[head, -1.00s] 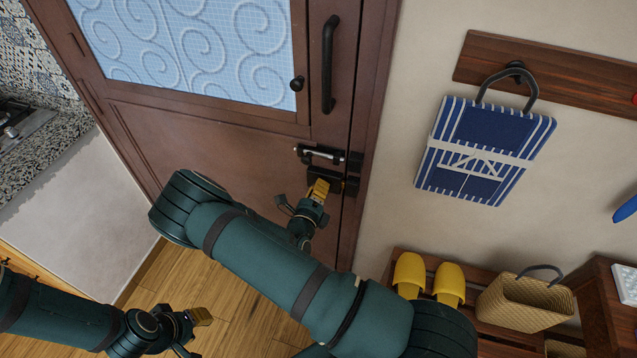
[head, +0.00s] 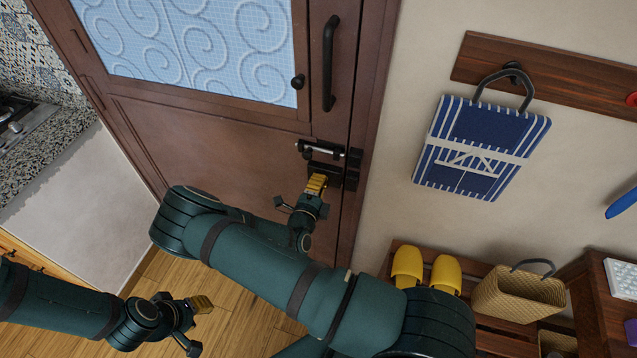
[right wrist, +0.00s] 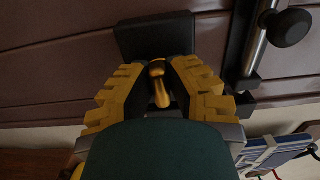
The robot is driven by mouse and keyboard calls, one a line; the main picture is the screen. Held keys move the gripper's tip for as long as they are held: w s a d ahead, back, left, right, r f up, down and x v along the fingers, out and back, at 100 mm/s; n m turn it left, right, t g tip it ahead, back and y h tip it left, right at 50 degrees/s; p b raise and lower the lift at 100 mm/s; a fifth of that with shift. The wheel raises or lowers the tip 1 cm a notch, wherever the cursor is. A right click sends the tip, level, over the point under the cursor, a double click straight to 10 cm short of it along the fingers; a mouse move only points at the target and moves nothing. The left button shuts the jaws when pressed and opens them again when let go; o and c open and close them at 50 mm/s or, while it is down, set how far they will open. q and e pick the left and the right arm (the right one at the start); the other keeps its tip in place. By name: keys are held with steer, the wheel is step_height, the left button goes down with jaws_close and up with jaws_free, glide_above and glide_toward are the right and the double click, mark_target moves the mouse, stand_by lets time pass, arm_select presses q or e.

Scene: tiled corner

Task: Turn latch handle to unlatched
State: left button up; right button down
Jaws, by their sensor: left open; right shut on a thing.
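The latch handle (right wrist: 160,88) is a small brass-coloured lever on a dark plate (right wrist: 152,36) fixed to the brown door. In the right wrist view it stands between the two yellow fingers of my right gripper (right wrist: 160,92), which is shut on it. In the head view my right gripper (head: 316,184) is at the latch below the sliding bolt, and its fingers hide the handle there. My left gripper (head: 200,304) is open and empty, low at the left over the floor, well away from the door.
A sliding bolt (head: 326,151) with a black knob lies just above the latch. A blue striped bag (head: 475,150) hangs right; yellow slippers (head: 445,275) stand below.

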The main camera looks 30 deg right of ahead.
steer(key=shift+r, duration=0.1)
steer(key=c, duration=0.9)
jaws_free()
steer(key=shift+d, duration=0.1)
steer(key=shift+c, duration=0.2)
steer(key=v, duration=1.2)
